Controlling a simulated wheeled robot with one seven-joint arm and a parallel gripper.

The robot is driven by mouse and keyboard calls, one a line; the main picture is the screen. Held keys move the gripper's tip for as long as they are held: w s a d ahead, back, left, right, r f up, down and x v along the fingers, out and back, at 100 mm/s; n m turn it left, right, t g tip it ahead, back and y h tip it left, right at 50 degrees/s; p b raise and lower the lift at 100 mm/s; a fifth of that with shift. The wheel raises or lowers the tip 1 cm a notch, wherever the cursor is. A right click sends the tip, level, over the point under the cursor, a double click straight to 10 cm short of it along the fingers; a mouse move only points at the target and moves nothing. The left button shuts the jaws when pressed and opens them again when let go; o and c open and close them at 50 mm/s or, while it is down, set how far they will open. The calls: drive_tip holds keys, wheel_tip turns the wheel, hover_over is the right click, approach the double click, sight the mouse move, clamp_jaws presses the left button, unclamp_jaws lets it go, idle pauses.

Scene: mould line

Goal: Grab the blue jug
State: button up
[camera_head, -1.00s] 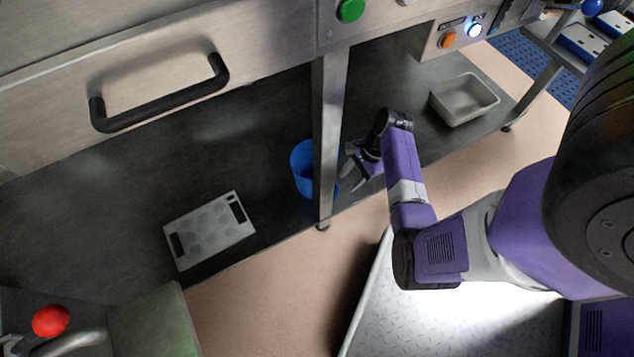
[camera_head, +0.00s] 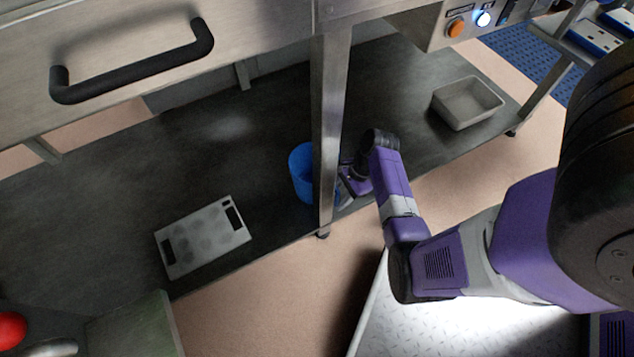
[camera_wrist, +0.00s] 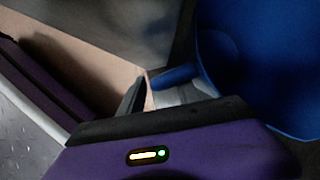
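The blue jug (camera_head: 301,172) stands on the dark lower shelf, just left of the metal post, which hides its right side. My gripper (camera_head: 350,186) is low over the shelf, right of the post and close to the jug; its fingertips are partly hidden. In the wrist view, the jug (camera_wrist: 262,55) fills the right side. A blue bar, seemingly its handle (camera_wrist: 174,75), reaches left to my grey and dark fingers (camera_wrist: 160,95). I cannot tell whether the fingers touch or close on it.
The metal post (camera_head: 329,130) stands between my arm and most of the jug. A white panel with round hollows (camera_head: 240,232) lies left on the shelf. A grey tray (camera_head: 467,103) sits at the right. A drawer handle (camera_head: 135,68) juts out above.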

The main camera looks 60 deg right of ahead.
drive_tip(key=shift+c, duration=0.2)
clamp_jaws()
idle(1.1)
